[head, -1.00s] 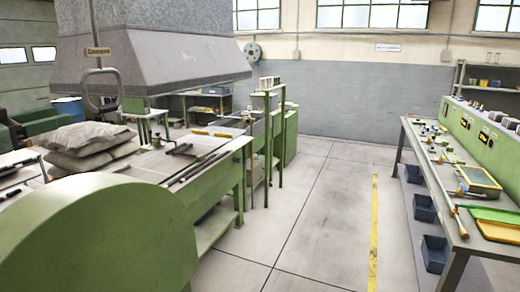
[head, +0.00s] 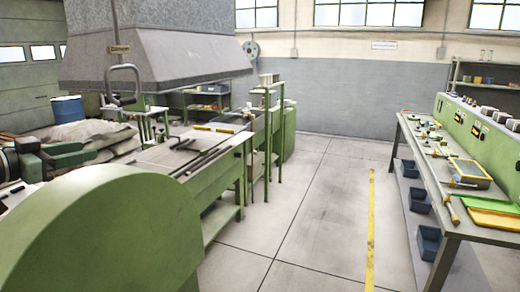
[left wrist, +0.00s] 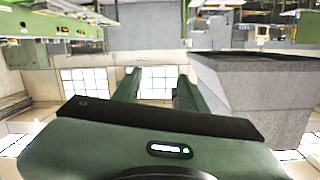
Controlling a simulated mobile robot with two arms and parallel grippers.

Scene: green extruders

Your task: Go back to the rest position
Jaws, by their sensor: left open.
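My left gripper (head: 88,154) shows at the left edge of the head view, dark green, in front of the pile of sacks. Its fingers point right and it holds nothing that I can see. In the left wrist view, the two green fingers (left wrist: 158,80) stand apart with empty space between them, so it is open. That view shows the room upside down. My right gripper is in neither view.
Grey sacks (head: 92,132) lie behind the gripper by a green machine (head: 105,235). A grey hood (head: 160,60) with a hanging handle is above. A workbench (head: 450,222) stands right. The floor (head: 300,220) between is clear.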

